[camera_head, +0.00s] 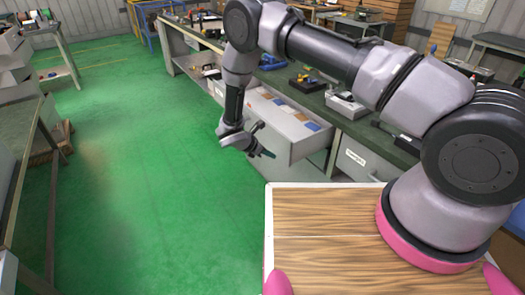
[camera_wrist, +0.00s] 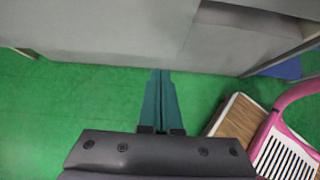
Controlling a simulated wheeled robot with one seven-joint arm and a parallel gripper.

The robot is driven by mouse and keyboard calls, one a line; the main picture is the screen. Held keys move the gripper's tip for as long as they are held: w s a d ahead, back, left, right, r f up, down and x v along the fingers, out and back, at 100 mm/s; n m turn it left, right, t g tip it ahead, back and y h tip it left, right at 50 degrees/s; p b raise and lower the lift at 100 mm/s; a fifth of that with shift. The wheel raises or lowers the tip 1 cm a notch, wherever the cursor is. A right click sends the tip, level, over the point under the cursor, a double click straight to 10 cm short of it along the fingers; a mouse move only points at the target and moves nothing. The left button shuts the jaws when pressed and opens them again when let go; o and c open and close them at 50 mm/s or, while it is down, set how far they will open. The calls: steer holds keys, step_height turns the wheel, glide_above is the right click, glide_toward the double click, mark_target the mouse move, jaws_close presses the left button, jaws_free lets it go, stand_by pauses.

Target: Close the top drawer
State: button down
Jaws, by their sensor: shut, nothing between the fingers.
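The top drawer (camera_head: 305,147) is a light grey drawer pulled out from the cabinet under the green-topped workbench. Several small coloured items lie inside it. My gripper (camera_head: 268,154) is low in front of the drawer, near its front face, with its fingers shut and empty. In the wrist view my gripper (camera_wrist: 160,72) shows as two dark green fingers side by side, pointing at a grey panel (camera_wrist: 90,30) that looks like the drawer's front. The tips are close to the panel's lower edge; I cannot tell whether they touch. My gripper and wrist hide part of the front face.
The workbench (camera_head: 390,150) carries tools and small devices. A second labelled drawer front (camera_head: 358,160) sits to the right. The green floor (camera_head: 140,180) to the left is clear. Another bench (camera_head: 25,150) stands at the far left.

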mark_target(285, 154)
steer(key=shift+w+d+f, duration=0.15)
steer(key=shift+w+d, duration=0.5)
steer(key=shift+d, duration=0.3)
steer(key=shift+w+d+f, duration=0.1)
steer(key=shift+w+d, duration=0.55)
steer(key=shift+d, duration=0.3)
steer(key=shift+d, duration=0.1)
steer(key=w+d, duration=0.4)
steer(key=d, duration=0.2)
steer(key=w+d, duration=0.5)
steer(key=d, duration=0.2)
steer(key=w+d, duration=0.4)
steer(key=d, duration=0.2)
steer(key=shift+w+d, duration=0.15)
steer(key=shift+d, duration=0.15)
steer(key=shift+w+d, duration=0.15)
steer(key=shift+d, duration=0.1)
steer(key=shift+d+r, duration=0.1)
